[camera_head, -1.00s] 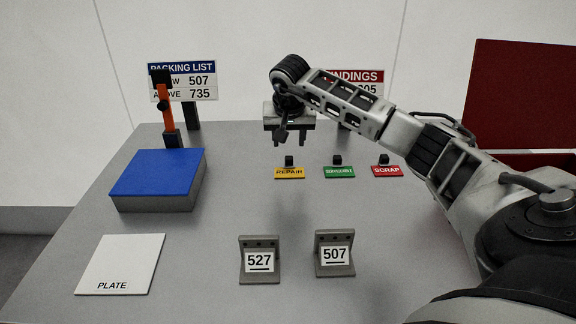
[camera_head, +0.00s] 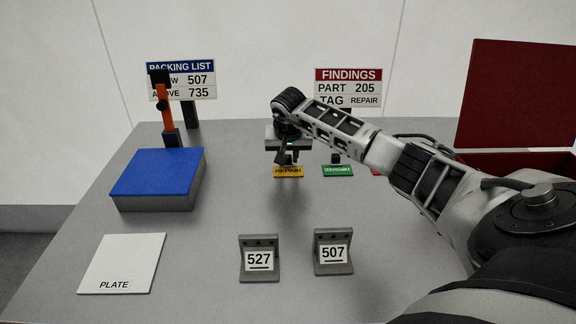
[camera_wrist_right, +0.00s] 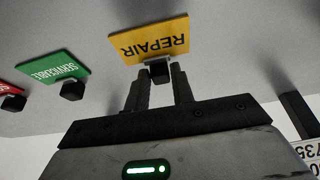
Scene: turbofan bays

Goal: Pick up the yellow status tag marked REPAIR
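The yellow REPAIR tag (camera_head: 289,172) lies on the grey table, at the left end of a row of tags. In the right wrist view the yellow tag (camera_wrist_right: 150,40) is upside down, with a small black knob (camera_wrist_right: 160,72) on its near edge. My right gripper (camera_head: 289,160) is down at the tag. Its fingers (camera_wrist_right: 159,82) have drawn together with the knob between their tips, and no clear gap shows. The tag appears to rest at table height. My left gripper is in neither view.
The green SERVICEABLE tag (camera_head: 338,171) lies just right; the red tag (camera_wrist_right: 8,92) is mostly hidden by my arm in the head view. Brackets 527 (camera_head: 259,260) and 507 (camera_head: 333,253), a white plate (camera_head: 123,262) and a blue-topped block (camera_head: 158,178) stand nearer. A FINDINGS sign (camera_head: 348,88) stands behind.

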